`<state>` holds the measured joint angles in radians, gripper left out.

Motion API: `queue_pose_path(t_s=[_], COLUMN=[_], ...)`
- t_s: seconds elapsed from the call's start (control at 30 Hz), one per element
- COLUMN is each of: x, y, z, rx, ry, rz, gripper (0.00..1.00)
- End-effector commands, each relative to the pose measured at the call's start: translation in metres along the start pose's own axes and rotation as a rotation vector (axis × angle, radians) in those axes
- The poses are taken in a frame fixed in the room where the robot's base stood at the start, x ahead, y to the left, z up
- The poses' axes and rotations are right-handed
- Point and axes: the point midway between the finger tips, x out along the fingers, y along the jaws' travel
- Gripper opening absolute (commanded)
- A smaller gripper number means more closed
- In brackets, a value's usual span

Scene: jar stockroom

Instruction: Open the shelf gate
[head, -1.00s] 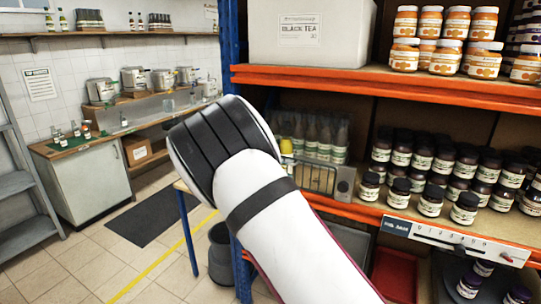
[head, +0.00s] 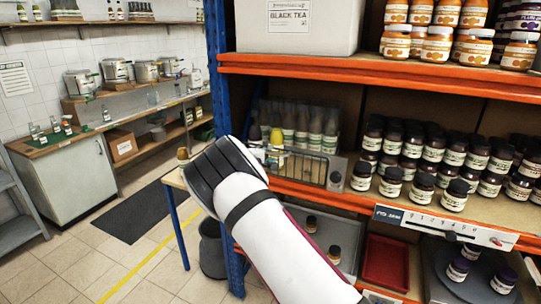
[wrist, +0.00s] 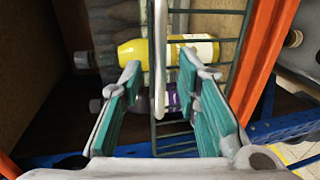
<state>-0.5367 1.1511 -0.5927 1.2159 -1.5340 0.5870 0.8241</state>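The shelf gate (head: 300,166) is a low wire gate across the left part of the orange middle shelf, in front of several bottles. It appears closed, with a grey block (head: 337,173) at its right end. In the wrist view the gate's dark wire bars (wrist: 228,50) run up the picture. A pale upright bar, seemingly its handle (wrist: 159,60), stands between the fingertips. My gripper (wrist: 161,66) is open, its teal-padded fingers on either side of this bar; contact is not visible. In the head view my arm hides the gripper and the gate's left end.
Dark jars (head: 425,165) stand right of the gate. A blue shelf post (head: 219,70) is at left, near a small table (head: 176,180). Tiled floor at left is partly open.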

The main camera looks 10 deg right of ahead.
Motion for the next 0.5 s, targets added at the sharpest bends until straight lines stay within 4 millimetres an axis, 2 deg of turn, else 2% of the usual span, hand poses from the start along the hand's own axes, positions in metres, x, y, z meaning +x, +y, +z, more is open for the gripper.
queue_pose_path(t_s=[0.03, 0.2, 0.5], x=[0.009, 0.023, 0.027], y=[-0.001, -0.001, 0.000], z=[0.000, 0.000, 0.000], rx=[0.001, 0.001, 0.000], ry=[-0.002, -0.001, 0.000], rz=[0.000, 0.000, -0.001], gripper=[0.30, 0.30, 0.30])
